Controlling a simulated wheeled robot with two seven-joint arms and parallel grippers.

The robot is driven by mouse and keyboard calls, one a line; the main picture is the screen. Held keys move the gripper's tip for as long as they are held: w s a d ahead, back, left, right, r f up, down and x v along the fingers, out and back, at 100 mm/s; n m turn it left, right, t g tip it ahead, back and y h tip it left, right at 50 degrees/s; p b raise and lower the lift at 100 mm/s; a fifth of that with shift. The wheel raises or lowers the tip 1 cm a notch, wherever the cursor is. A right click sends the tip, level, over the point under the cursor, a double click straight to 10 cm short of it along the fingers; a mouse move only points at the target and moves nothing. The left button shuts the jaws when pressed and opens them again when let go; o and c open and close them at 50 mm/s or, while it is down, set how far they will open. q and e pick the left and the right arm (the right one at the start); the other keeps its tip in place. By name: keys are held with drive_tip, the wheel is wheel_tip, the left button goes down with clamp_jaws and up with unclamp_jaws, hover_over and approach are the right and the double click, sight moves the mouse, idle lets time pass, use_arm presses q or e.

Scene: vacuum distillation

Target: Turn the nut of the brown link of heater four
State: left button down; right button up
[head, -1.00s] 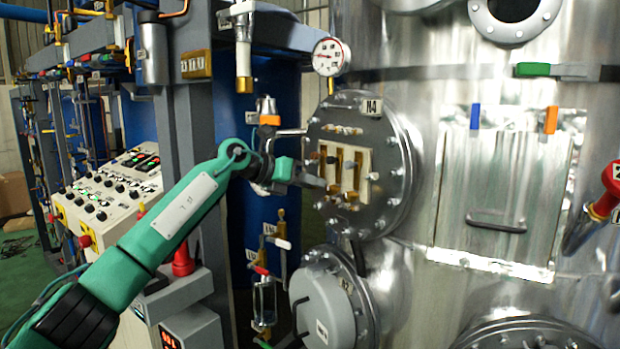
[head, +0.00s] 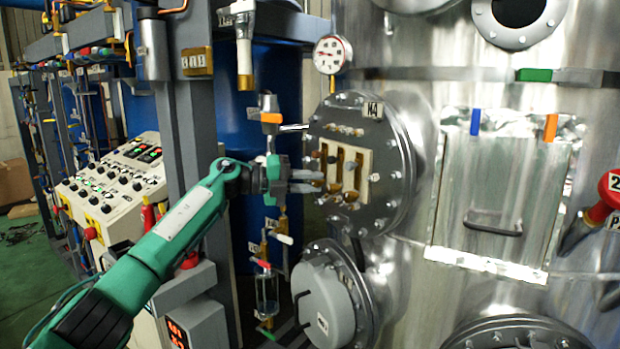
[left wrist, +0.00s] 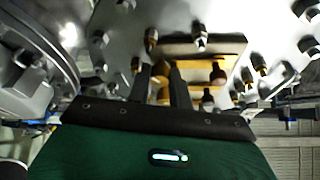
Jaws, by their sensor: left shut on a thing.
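The round metal cover of heater four, labelled N4 (head: 373,110), stands on the tank wall in the head view. Its cream terminal block carries upright brass links with knobs, one of them brown (head: 331,160). The brown knob also shows in the left wrist view (left wrist: 218,77). My left gripper (head: 319,182) reaches in from the left at the links. In the left wrist view its two dark fingers (left wrist: 160,78) straddle a small brass-coloured part at a link end and are shut on it. My right gripper is out of view.
Bolts ring the cover, and several small brass terminals (head: 345,131) sit above the block. A pressure gauge (head: 332,55) is above. A grey round housing (head: 325,305) juts out below. An orange-handled valve (head: 270,117) stands left of the cover, near my arm.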

use_arm(q)
drive_tip(key=n+h, duration=0.1)
drive_tip(key=n, duration=0.1)
drive_tip(key=n+p, duration=0.1)
drive_tip(key=n, duration=0.1)
drive_tip(key=shift+f+h, duration=0.2)
drive_tip(key=shift+h, duration=0.2)
drive_tip(key=shift+n, duration=0.3)
drive_tip(key=shift+t, duration=0.3)
drive_tip(key=c, duration=1.3)
unclamp_jaws()
drive_tip(key=shift+o, duration=0.2)
